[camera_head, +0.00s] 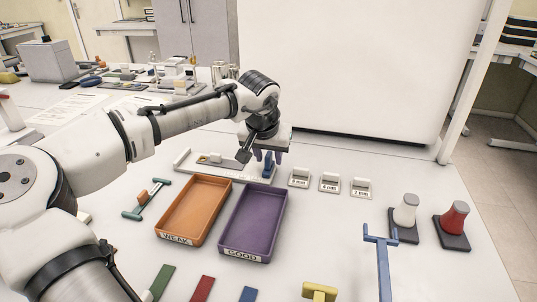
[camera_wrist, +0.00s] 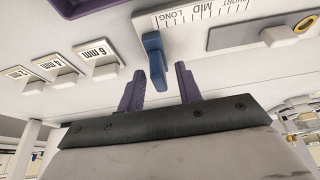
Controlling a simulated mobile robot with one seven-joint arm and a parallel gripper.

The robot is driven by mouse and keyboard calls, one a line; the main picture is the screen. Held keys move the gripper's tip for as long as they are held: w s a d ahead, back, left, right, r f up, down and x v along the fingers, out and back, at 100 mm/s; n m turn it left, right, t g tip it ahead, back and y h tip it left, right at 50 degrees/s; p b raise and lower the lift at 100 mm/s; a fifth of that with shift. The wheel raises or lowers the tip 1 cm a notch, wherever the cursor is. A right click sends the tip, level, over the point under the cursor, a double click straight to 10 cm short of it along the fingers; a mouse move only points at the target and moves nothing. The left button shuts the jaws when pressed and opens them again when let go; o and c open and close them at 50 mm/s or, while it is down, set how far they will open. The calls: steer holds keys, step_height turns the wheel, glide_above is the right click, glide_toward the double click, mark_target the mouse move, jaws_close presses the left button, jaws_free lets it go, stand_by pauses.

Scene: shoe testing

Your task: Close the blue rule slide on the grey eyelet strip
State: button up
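The blue rule slide (camera_wrist: 154,55) stands at the LONG end of the white printed rule (camera_wrist: 197,15). In the head view the blue slide (camera_head: 268,168) is partly hidden behind my gripper (camera_head: 267,155). The grey eyelet strip (camera_wrist: 234,36) lies along the rule, with a gap between its near end and the slide. A ringed eyelet (camera_wrist: 305,25) shows at its far end. My gripper's two purple fingers are apart and empty. In the wrist view the slide's handle reaches between the fingertips; I cannot tell whether either finger touches it.
An orange tray marked WEAK (camera_head: 163,234) and a purple tray marked GOOD (camera_head: 232,252) lie in front of the rule. Several white labelled blocks (camera_head: 330,182) stand to its right. A green-ended tool (camera_head: 147,200) lies left.

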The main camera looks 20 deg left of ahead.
jaws_close()
steer(key=shift+a, duration=0.1)
steer(key=a+p, duration=0.1)
steer(key=a, duration=0.1)
steer(key=a+p, duration=0.1)
steer(key=a, duration=0.2)
steer(key=a+p, duration=0.1)
steer(key=a, duration=0.2)
steer(key=shift+r+p, duration=0.25)
steer(key=shift+p, duration=0.1)
steer(key=shift+a+f, duration=0.15)
steer(key=shift+a, duration=0.4)
steer(key=shift+o, duration=0.2)
jaws_free()
